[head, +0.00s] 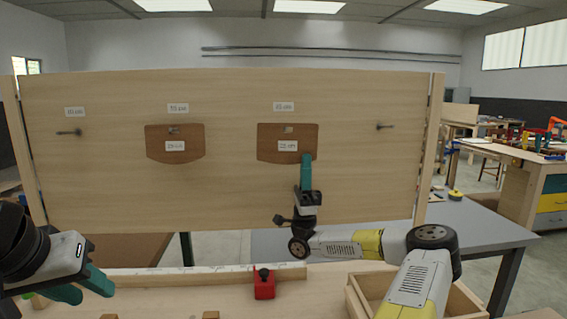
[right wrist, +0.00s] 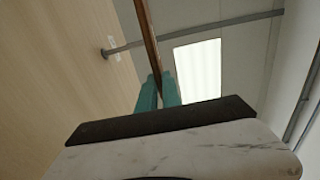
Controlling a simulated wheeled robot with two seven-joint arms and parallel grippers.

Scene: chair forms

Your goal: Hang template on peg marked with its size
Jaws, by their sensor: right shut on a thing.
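A brown template (head: 273,146) with a white size label is in front of the third peg position of the upright board (head: 230,200). My right gripper (head: 306,162) is shut on its lower right edge. The template's hole (head: 288,129) looks pale, with no clear peg in it. In the right wrist view, the template (right wrist: 148,35) is edge-on between the fingers (right wrist: 158,92), apart from the board. A peg (right wrist: 200,33) crosses behind or through it; I cannot tell which. Another template (head: 176,148) hangs on the second peg (head: 173,130). My left gripper (head: 82,287) is open and empty, low at the left.
Bare pegs stand at the far left (head: 69,132) and far right (head: 385,126). Small size labels (head: 284,106) sit above the pegs; their print is hard to read.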

